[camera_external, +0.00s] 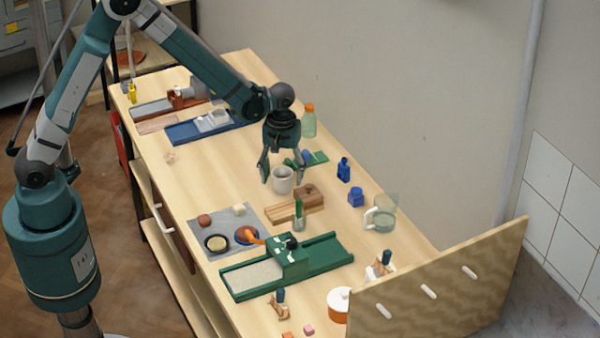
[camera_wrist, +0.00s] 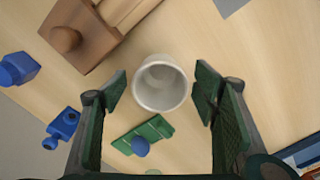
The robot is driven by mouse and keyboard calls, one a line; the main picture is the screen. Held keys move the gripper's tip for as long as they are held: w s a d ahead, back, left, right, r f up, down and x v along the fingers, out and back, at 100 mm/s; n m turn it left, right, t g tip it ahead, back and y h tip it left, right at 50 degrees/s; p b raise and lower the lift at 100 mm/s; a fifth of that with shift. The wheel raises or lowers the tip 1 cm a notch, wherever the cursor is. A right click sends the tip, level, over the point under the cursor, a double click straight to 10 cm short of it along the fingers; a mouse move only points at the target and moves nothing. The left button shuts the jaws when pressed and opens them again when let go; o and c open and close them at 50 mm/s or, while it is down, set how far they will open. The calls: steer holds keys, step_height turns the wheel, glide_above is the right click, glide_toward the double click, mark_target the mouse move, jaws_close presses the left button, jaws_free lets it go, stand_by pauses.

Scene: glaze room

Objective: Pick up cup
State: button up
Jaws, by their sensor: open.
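In the wrist view my gripper (camera_wrist: 160,85) is open, with a gap between each green finger pad and the cup. I cannot tell how far the fingertips are above the table.
A brown wooden block with a knob (camera_wrist: 66,40) lies close to the cup. A green plate with a blue knob (camera_wrist: 142,142) is on its other side.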

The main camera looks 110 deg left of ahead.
mark_target(282, 172)
steer(key=c, duration=1)
steer(key=shift+r, duration=0.1)
steer(key=shift+c, duration=0.2)
steer(key=shift+r, duration=4.9)
